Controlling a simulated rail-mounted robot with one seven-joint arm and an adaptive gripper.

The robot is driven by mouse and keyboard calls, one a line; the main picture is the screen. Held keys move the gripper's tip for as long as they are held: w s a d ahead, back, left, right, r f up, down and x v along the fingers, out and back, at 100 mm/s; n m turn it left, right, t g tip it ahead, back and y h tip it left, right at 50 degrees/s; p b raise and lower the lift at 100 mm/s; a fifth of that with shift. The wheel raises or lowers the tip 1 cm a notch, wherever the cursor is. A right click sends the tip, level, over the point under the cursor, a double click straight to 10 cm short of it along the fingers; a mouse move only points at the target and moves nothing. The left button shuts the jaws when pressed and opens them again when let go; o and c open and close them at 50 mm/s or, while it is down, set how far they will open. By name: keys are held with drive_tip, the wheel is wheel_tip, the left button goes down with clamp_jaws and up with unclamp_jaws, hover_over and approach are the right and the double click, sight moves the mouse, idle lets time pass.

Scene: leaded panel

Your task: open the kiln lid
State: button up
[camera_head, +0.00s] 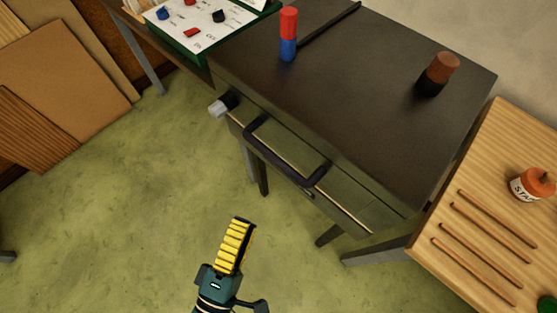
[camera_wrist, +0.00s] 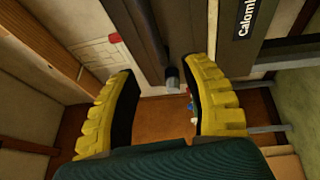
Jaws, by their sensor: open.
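The kiln appears to be the dark box-like unit (camera_head: 400,150) on legs, with a flat dark top. A black bar handle (camera_head: 285,158) runs along its front edge, and a pale grey knob (camera_head: 222,105) sticks out at its front left corner. My gripper (camera_head: 238,240) is below and in front of the handle, apart from it, over the open floor. In the wrist view its two yellow fingers (camera_wrist: 162,85) are spread with nothing held between them. The lid seems closed.
A red and blue cylinder (camera_head: 288,35) and a brown and black one (camera_head: 437,75) stand on the kiln top. A dark rod (camera_head: 330,24) lies there. A wooden table (camera_head: 490,140) with sticks and a jar is at right. Green floor (camera_head: 120,220) is clear at left.

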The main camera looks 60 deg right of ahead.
sight(274, 155)
drive_tip(key=shift+h, duration=0.4)
drive_tip(key=b+x, duration=0.1)
drive_tip(key=x, duration=0.6)
drive_tip(key=b+x, duration=0.1)
drive_tip(key=x, duration=0.7)
drive_tip(key=shift+s+d, duration=0.15)
drive_tip(key=shift+d, duration=0.15)
drive_tip(key=shift+c, duration=0.3)
clamp_jaws()
